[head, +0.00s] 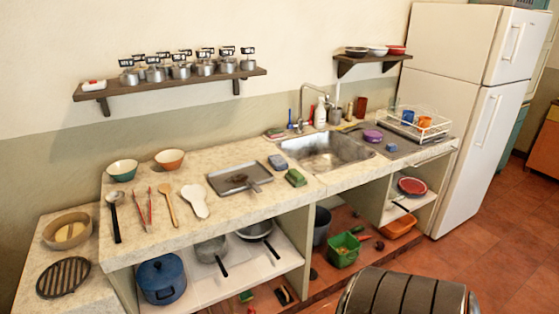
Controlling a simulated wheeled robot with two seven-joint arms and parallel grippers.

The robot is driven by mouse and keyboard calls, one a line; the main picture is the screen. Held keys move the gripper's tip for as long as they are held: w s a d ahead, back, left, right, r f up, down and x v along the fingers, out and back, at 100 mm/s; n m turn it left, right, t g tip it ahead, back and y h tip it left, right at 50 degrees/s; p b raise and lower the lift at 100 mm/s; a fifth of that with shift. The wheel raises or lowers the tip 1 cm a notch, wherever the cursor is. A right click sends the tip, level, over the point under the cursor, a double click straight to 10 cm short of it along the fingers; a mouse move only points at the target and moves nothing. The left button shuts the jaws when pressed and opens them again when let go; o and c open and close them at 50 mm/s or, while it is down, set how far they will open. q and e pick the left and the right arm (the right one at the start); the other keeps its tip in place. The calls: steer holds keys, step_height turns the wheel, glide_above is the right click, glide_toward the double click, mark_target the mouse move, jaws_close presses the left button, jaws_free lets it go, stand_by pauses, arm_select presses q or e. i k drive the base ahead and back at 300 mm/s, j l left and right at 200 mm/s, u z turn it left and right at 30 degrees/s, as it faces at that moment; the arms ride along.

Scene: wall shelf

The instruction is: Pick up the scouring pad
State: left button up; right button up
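Several pad-like or sponge-like blocks are on the counter, and I cannot tell for sure which is the scouring pad. A green block (296,178) lies on the counter in front of the sink's left side. A grey-blue block (277,162) lies just behind it. A small blue block (391,147) is right of the sink. A flat green and reddish item (275,133) lies behind the sink's left corner. Neither of my grippers is in view.
The sink (327,152) has a tall faucet and a soap bottle (320,112) behind it. A metal tray (239,178) and utensils such as a wooden spoon (168,205) lie to the left. A dish rack (420,121) stands right. Wall shelves (160,91) hang above.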

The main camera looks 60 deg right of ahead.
mark_target(297, 180)
steer(key=z, duration=1.55)
steer(key=i+j, duration=0.2)
steer(key=i, duration=0.15)
steer(key=i+j+z, duration=0.1)
steer(key=i, duration=0.25)
steer(key=j, duration=0.1)
